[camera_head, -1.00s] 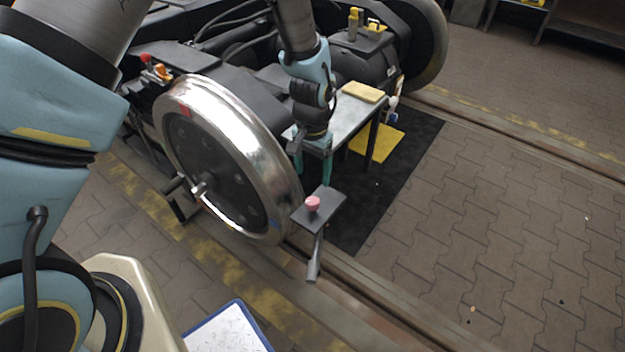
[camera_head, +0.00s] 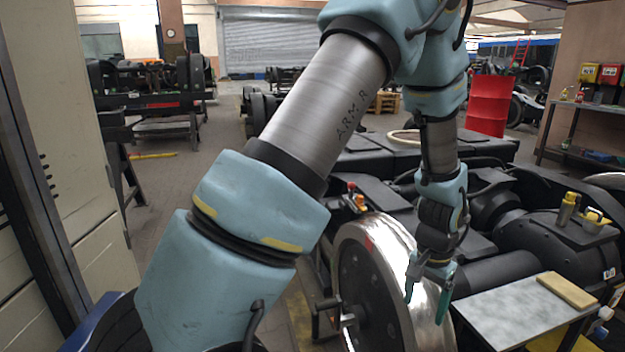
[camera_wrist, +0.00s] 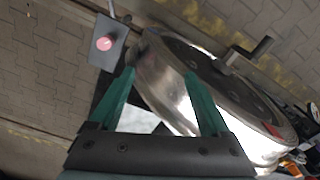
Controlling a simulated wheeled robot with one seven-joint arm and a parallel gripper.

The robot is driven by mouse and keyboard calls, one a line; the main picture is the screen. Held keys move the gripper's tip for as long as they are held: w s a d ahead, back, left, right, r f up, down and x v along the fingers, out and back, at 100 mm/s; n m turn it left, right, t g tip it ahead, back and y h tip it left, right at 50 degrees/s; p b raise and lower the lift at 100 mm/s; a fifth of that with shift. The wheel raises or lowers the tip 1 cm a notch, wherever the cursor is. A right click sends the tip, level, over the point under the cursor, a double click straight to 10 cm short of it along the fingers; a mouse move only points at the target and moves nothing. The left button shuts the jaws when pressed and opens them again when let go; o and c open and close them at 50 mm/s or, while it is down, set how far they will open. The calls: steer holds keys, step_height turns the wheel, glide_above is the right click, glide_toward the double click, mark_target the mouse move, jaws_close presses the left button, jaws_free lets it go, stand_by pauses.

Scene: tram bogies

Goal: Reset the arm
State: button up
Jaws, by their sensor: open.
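My arm crosses the head view from the lower left and bends down at the right. My gripper (camera_head: 428,290) hangs fingers down in front of the rim of a steel wheel (camera_head: 408,300). Its two green fingers are apart with nothing seen between them. In the wrist view the gripper (camera_wrist: 160,75) also shows spread and empty. The wheel (camera_wrist: 170,85) lies beyond the fingers there; I cannot tell how close it is.
A grey-topped table (camera_head: 510,312) with a yellow pad (camera_head: 567,290) stands at the lower right. A small dark stand with a pink knob (camera_wrist: 104,43) shows in the wrist view. A red barrel (camera_head: 489,104) stands behind the bogie. A grey cabinet (camera_head: 70,150) is at the left.

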steer(key=w+a+r+n, duration=0.2)
steer(key=a+r, duration=0.2)
steer(key=a, duration=0.4)
steer(key=w+a+r+n, duration=0.3)
steer(key=a+r, duration=0.1)
steer(key=a, duration=0.4)
steer(key=s+a+r+n+t, duration=0.1)
steer(key=s+a+r+n, duration=0.15)
steer(key=a, duration=0.55)
steer(key=s+a+r+n, duration=0.2)
steer(key=a+r, duration=0.1)
steer(key=a, duration=0.5)
step_height(320, 180, up, 13)
steer(key=p, duration=1.3)
steer(key=shift+d+r+p, duration=0.15)
steer(key=shift+d+p, duration=0.15)
